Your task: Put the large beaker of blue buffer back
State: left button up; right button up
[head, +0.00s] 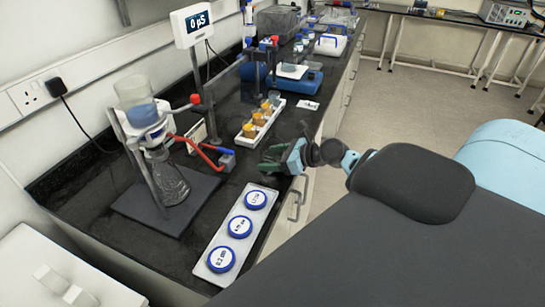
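I cannot pick out the large beaker of blue buffer for certain. A clear vessel with blue contents (143,114) sits at the top of a glass stand assembly at the left, above a clear flask (170,183). A small grey-blue container (275,97) stands at the far end of a white rack (247,139) of orange-filled containers. My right gripper (270,160) is over the bench's front edge, between the rack and a tray of blue-rimmed lids. Its dark fingers look apart, with nothing seen between them. My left gripper is out of view.
The pale tray (213,262) holds three blue-rimmed round pieces. The stand's dark base (143,212) and a red-armed clamp (205,152) take up the left. A display (192,23) stands behind. Blue equipment (307,80) is farther back. Black bench shows between rack and tray.

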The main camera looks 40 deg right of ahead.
jog(key=shift+o, duration=1.3)
jog(key=shift+r, duration=0.1)
jog(key=shift+s+d+r, duration=0.1)
jog(key=shift+s+d, duration=0.2)
jog(key=shift+s, duration=0.25)
jog(key=v, duration=1.1)
jog(key=s+a+f+n+g+h, duration=0.1)
jog(key=s+a+f+n, duration=0.2)
jog(key=f+n, duration=0.3)
jog(key=s+a+f+n+g+h, duration=0.1)
jog(key=s+a+f+n, duration=0.25)
jog(key=f, duration=0.45)
jog(key=s+a+f+n+g+h, duration=0.1)
jog(key=s+a+f+n, duration=0.2)
jog(key=f+n, duration=0.3)
jog(key=s+a+f+n, duration=0.3)
jog(key=s+a+n, duration=0.1)
jog(key=a+n, duration=0.4)
jog(key=s+a+f+n+h, duration=0.1)
jog(key=s+a+f+n, duration=0.1)
jog(key=s+a+n, duration=0.3)
jog(key=a+n, duration=0.4)
jog(key=shift+s+a+f, duration=0.25)
jog(key=shift+a+f, duration=0.05)
jog(key=shift+f, duration=0.1)
